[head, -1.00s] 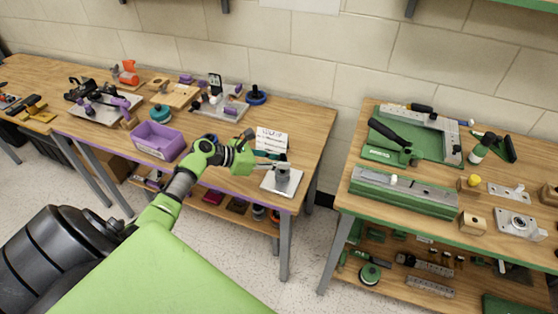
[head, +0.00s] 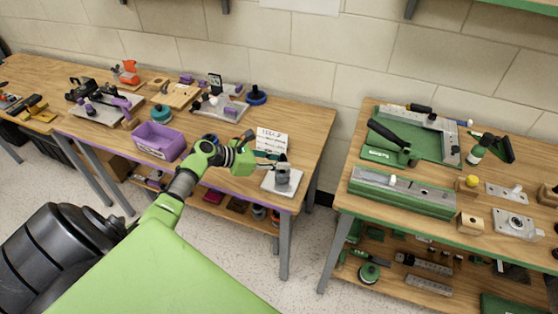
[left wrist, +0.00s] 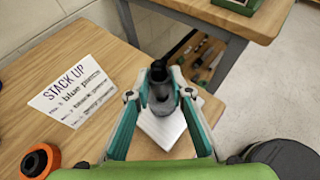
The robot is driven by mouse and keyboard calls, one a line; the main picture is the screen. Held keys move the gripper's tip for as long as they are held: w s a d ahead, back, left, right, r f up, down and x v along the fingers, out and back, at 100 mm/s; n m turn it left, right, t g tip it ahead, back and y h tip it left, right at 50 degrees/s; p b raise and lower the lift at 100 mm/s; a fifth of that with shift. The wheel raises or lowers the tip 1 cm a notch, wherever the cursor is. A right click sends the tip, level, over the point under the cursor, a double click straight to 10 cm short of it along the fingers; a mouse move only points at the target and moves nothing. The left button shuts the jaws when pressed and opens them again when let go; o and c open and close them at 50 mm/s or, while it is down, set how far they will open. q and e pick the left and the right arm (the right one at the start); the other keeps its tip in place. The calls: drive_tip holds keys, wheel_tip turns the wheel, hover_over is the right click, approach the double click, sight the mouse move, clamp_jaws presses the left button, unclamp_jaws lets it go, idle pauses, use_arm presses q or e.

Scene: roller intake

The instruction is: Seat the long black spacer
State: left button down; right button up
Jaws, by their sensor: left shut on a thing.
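My left gripper (left wrist: 160,95) is shut on a dark cylindrical piece, which I take for the long black spacer (left wrist: 161,97). It is roughly upright between the teal-edged fingers. A pale square plate (left wrist: 160,133) lies below it. In the head view my left gripper (head: 283,165) is at the plate (head: 270,186), near the table's front right corner, with the dark piece (head: 282,177) over it. I cannot tell whether the piece touches the plate or a post on it; the contact is hidden. My right gripper is not in view.
A white "STACK UP" card (left wrist: 72,90) stands beside the plate. An orange-and-black ring (left wrist: 38,160) lies at the lower left of the wrist view. A purple bin (head: 158,154) is left of my gripper. A gap separates this table from the right-hand bench (head: 345,205).

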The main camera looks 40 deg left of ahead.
use_arm(q)
drive_tip(key=shift+f+b, duration=0.85)
drive_tip(key=shift+f, duration=0.4)
drive_tip(key=c, duration=2.1)
unclamp_jaws()
drive_tip(key=shift+c, duration=0.2)
drive_tip(key=shift+r, duration=0.15)
drive_tip(key=shift+r+p, duration=1.45)
drive_tip(key=shift+p, duration=0.45)
drive_tip(key=shift+f, duration=0.1)
drive_tip(key=o, duration=0.6)
drive_tip(key=shift+c, duration=0.2)
